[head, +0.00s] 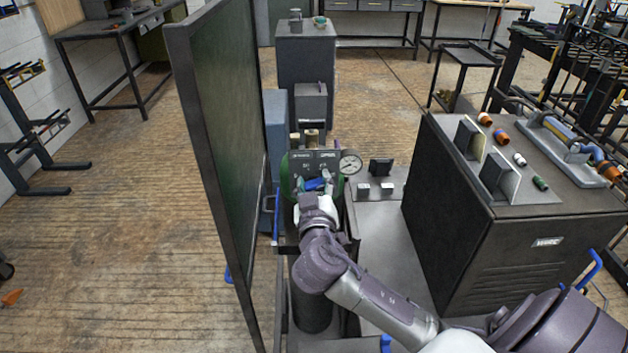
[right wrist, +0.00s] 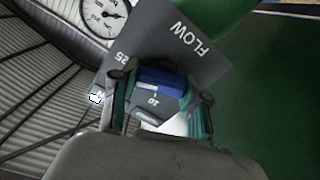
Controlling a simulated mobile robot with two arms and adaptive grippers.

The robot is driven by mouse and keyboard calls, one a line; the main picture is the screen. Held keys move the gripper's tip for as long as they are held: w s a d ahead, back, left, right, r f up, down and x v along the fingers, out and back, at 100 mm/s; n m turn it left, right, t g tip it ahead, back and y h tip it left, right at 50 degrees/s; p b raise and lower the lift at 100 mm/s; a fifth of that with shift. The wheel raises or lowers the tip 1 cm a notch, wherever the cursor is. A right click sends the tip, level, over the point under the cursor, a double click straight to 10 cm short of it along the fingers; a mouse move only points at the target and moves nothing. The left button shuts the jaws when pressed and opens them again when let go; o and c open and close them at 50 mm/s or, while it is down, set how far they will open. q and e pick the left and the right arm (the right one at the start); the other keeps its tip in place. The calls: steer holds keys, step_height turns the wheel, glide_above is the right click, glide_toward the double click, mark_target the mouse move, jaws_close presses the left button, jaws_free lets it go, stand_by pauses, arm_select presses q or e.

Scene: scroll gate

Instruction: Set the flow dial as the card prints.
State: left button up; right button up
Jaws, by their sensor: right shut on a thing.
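The flow dial (right wrist: 162,77) is blue and sits on a grey plate (right wrist: 185,55) printed FLOW, with the numbers 25 and 10 showing. In the head view the dial (head: 315,184) is a small blue patch on the unit in the middle. My right gripper (right wrist: 163,92) is shut on the dial, one finger on each side of it; it also shows in the head view (head: 317,190). The fingers and wrist hide part of the scale, so I cannot tell the exact setting. I cannot make out a readable card. My left gripper is not in view.
A round gauge (head: 350,162) is right of the plate. A tall green panel (head: 222,150) stands close on the left. A dark cabinet (head: 500,230) with several coloured fittings is on the right. Open wooden floor (head: 120,230) lies left of the panel.

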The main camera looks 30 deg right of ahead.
steer(key=n+p, duration=0.1)
steer(key=n, duration=0.3)
steer(key=shift+p, duration=0.4)
steer(key=shift+a+f+n+p, duration=0.1)
steer(key=shift+n+p, duration=0.95)
steer(key=shift+n, duration=1.15)
steer(key=o, duration=1.2)
steer(key=shift+c, duration=0.2)
steer(key=v, duration=1.2)
